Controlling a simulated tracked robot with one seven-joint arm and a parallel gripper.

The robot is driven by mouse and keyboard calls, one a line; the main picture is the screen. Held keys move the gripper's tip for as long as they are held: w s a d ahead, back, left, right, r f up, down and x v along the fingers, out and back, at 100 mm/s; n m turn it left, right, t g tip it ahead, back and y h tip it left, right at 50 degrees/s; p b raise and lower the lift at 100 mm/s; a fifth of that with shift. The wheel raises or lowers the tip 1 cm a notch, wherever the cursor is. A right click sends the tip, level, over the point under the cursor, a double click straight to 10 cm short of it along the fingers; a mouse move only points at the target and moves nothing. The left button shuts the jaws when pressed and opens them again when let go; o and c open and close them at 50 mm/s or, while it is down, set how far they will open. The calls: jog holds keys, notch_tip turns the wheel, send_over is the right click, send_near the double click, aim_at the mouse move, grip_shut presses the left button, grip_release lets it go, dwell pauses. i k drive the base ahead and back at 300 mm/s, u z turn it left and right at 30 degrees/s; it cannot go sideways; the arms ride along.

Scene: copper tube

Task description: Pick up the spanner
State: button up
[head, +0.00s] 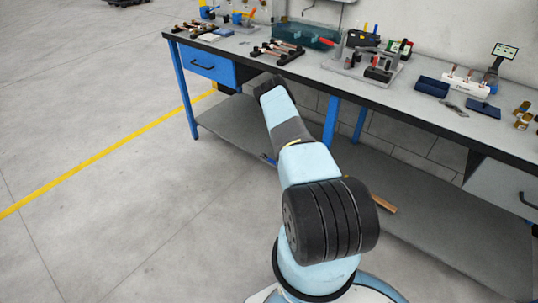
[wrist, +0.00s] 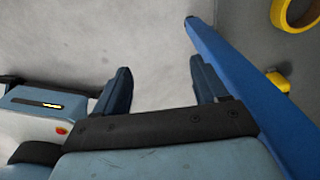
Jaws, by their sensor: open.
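A thin grey piece that may be the spanner (head: 453,108) lies on the bench top between two dark blue trays at the right; it is too small to be sure. No spanner shows in the wrist view. My gripper (wrist: 163,84) is open and empty, its two dark fingers wide apart over bare floor beside a blue bench leg (wrist: 245,85). In the head view my arm reaches to the bench's front edge, and its own links hide the fingers.
The bench (head: 335,80) carries fixtures, a green bin (head: 305,36) and a small screen (head: 505,50). A lower shelf (head: 240,125) runs beneath. In the wrist view a yellow ring (wrist: 292,14) and a small yellow object (wrist: 277,80) lie right of the leg. Floor at left is clear.

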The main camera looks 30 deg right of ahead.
aim_at(270, 160)
jog(key=u, duration=0.05)
jog(key=i, duration=1.15)
jog(key=z, duration=0.05)
